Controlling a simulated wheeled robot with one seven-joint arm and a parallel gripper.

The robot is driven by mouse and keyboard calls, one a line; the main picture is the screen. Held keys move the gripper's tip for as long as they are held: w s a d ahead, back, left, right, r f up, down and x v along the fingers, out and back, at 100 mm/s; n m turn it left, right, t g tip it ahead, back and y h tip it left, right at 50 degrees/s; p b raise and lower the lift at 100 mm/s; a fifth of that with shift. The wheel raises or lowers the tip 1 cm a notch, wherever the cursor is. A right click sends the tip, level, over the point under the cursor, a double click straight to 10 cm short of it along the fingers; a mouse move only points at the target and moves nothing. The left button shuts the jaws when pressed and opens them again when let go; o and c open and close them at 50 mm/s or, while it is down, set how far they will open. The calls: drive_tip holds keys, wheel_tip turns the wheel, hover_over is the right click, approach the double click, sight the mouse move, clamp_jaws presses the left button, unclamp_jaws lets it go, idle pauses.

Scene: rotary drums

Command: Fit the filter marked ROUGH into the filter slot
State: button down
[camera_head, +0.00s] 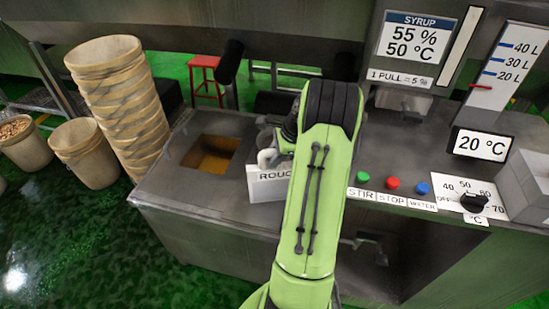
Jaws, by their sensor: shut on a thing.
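The filter marked ROUGH shows as a white label plate (268,186) on the steel counter's front part. The arm covers its last letters. A pale rounded knob or handle (267,159) sits just above the label. My gripper (284,150) is mostly hidden behind my green arm. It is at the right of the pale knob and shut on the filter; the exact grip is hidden. A square opening (210,154) with brown inside lies in the counter to the left. Whether this is the filter slot I cannot tell.
A tall stack of tan buckets (120,95) and a single bucket (86,155) stand left of the counter (165,180). Green, red and blue buttons (393,183) and a dial (474,202) are right of my arm. A grey box (527,185) stands far right.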

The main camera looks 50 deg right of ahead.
drive_tip(key=c, duration=0.8)
unclamp_jaws()
drive_tip(key=p+v, duration=0.4)
drive_tip(key=v, duration=0.8)
drive_tip(key=shift+a+r, duration=0.1)
drive_tip(key=shift+r, duration=0.1)
